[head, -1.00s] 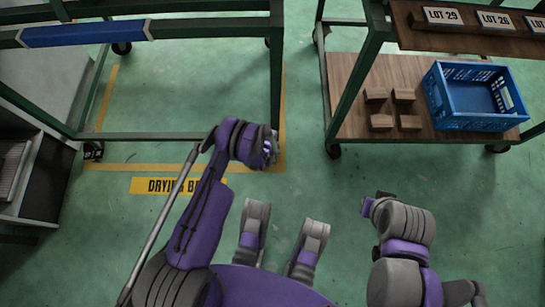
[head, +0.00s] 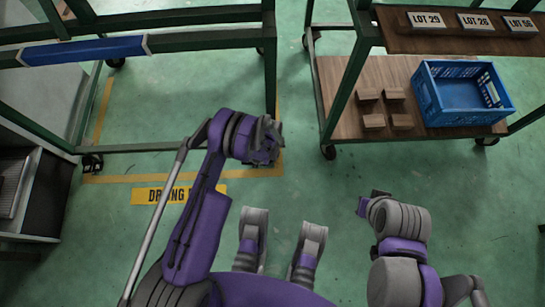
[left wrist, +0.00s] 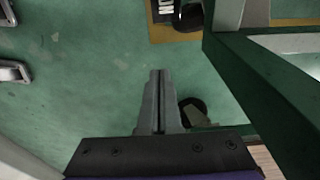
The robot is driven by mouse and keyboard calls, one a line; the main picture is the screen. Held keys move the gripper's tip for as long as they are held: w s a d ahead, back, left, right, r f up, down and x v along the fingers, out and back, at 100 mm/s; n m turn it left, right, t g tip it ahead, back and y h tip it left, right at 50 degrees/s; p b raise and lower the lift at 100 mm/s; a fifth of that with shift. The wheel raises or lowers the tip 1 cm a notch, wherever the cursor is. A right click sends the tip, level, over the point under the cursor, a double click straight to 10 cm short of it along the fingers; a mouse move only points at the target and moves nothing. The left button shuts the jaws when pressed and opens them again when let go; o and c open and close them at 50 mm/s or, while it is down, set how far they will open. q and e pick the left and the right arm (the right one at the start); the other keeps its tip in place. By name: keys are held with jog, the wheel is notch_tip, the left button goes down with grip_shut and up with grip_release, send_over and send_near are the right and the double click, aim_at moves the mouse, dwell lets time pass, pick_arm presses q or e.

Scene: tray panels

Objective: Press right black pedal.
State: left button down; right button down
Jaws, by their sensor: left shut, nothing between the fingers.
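A black caster (head: 91,164) stands at the left front foot of the green rack in the head view. The rack's right front foot is mostly hidden by my left gripper (head: 268,152). In the left wrist view my left gripper (left wrist: 160,74) is shut and empty, pointing down over green floor. A round black caster part with a grey plate (left wrist: 195,108) shows just right of its fingers, partly covered by them. I cannot tell which part is the pedal, nor whether the fingers touch it. My right gripper (head: 368,203) is over the floor, its jaws unclear.
The green rack's frame (head: 180,147) stands at left, and its post and beam (left wrist: 250,80) are close to my left gripper. A second cart (head: 350,95) at right carries a blue crate (head: 428,100) and wood blocks. A yellow floor label (head: 150,196) lies in front. Central floor is clear.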

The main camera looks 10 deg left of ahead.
pick_arm(q)
jog(key=shift+w+d+r, duration=0.1)
jog(key=shift+d+r, duration=0.05)
jog(key=shift+r, duration=0.5)
jog(key=shift+d+r, duration=0.15)
jog(key=shift+r, duration=0.5)
